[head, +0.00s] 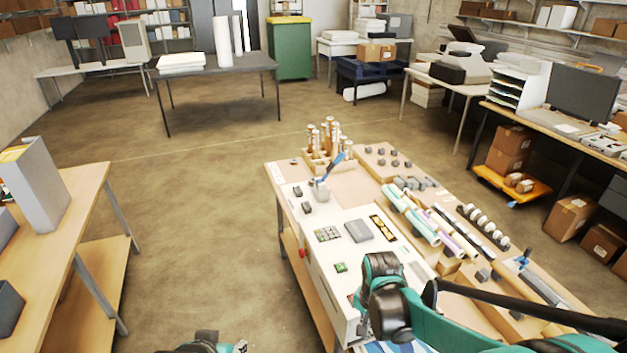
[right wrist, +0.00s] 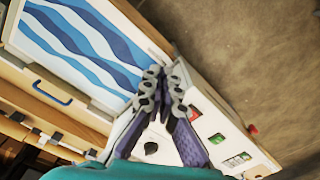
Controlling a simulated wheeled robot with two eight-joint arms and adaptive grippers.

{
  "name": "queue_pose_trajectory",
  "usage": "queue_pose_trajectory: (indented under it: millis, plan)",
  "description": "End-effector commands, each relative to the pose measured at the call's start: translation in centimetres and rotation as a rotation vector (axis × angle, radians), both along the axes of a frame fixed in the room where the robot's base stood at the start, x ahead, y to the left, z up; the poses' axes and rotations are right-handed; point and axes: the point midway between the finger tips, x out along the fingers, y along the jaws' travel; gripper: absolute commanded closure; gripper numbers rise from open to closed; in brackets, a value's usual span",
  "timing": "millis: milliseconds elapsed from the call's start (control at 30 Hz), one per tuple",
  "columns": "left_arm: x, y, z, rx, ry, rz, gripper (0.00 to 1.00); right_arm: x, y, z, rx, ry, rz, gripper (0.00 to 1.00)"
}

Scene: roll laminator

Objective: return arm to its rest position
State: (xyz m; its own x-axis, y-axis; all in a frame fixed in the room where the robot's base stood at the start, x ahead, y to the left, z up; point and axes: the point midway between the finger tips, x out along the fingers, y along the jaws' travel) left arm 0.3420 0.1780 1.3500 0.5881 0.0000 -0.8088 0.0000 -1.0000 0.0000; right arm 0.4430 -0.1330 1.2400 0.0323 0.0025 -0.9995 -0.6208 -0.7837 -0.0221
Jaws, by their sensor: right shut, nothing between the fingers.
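My right gripper (right wrist: 160,82) is shut and empty in the right wrist view, with its grey fingertips together. It is over the edge between a blue-and-white wave print (right wrist: 85,40) and a white machine panel (right wrist: 215,125). In the head view my right arm (head: 440,325) reaches in from the right over the front of the workbench, and its fingers are hidden there. A small dark and teal part of my left arm (head: 205,343) shows at the bottom edge; no left fingers show.
The white panel (head: 350,285) carries buttons, a small green display and a red knob (head: 303,253). A wooden table (head: 85,185) is at left, with open floor between.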

Motion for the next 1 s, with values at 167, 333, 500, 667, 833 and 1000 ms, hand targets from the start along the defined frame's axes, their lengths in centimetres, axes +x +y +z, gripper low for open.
queue_pose_trajectory:
  millis: [167,333,500,667,833,1000]
  plan:
    - [0.1,0.0,-2.0,0.000,-0.001,0.000,0.60,-0.4,-0.3,-1.0,0.001,-0.031,0.033,1.00]
    - [0.1,0.0,-4.6,0.000,0.000,0.000,0.60,-1.0,-0.7,-2.1,0.001,-0.076,0.082,1.00]
    - [0.1,0.0,-8.1,0.000,0.000,0.000,0.60,-1.9,-1.2,-3.8,-0.005,-0.138,0.151,1.00]
    - [0.2,0.0,-13.3,0.000,0.000,0.000,0.60,-3.5,-2.0,-6.7,-0.024,-0.228,0.250,1.00]
    - [0.2,0.0,-19.5,0.000,0.000,0.000,0.60,-5.7,-2.9,-10.8,-0.066,-0.345,0.379,1.00]
    - [0.3,0.0,-25.3,0.000,0.000,0.000,0.60,-7.8,-3.7,-15.2,-0.127,-0.455,0.501,1.00]
